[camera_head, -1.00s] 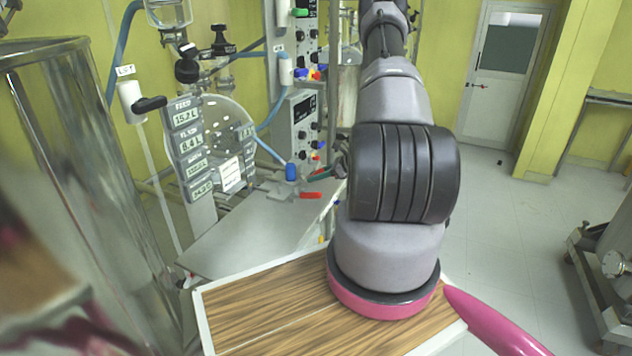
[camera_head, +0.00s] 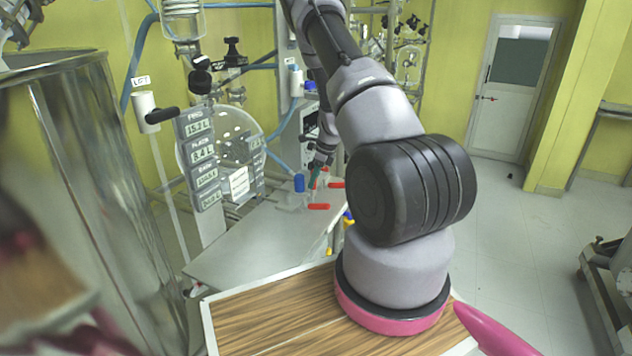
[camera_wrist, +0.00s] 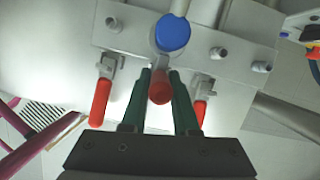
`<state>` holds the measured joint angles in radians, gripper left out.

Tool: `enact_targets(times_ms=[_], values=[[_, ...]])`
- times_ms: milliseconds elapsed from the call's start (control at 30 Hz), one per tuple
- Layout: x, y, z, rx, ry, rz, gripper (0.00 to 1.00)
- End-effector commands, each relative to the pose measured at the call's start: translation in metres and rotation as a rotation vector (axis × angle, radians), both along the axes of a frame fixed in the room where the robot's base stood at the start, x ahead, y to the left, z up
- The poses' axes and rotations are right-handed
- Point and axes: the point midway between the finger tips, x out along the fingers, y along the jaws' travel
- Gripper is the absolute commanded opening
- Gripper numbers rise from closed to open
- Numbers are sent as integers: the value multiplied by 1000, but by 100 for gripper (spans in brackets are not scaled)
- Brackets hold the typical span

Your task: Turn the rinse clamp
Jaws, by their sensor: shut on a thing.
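Small clamps with red handles sit on a metal plate (camera_wrist: 120,28) in the wrist view. The middle red handle (camera_wrist: 160,90) stands between the green fingers of my gripper (camera_wrist: 159,98), which is shut on it. One red-handled clamp (camera_wrist: 100,102) is left of my fingers and another (camera_wrist: 200,108) is right of them, partly behind the right finger. No label shows which one is the rinse clamp. In the head view my gripper (camera_head: 316,174) is small among the red handles (camera_head: 319,206), and the held handle is hard to make out.
A blue cap (camera_wrist: 172,33) stands just beyond the held handle; it also shows in the head view (camera_head: 299,184). A grey bench (camera_head: 245,245) lies in front. Open floor is at right.

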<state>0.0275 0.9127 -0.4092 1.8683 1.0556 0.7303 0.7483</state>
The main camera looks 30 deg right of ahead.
Motion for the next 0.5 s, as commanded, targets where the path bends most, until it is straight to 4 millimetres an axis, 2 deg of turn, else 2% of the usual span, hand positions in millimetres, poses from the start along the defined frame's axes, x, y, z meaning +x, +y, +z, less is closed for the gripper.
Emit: enact_targets(times_ms=[500], values=[[2,-1,0,-21,25,-2,0]])
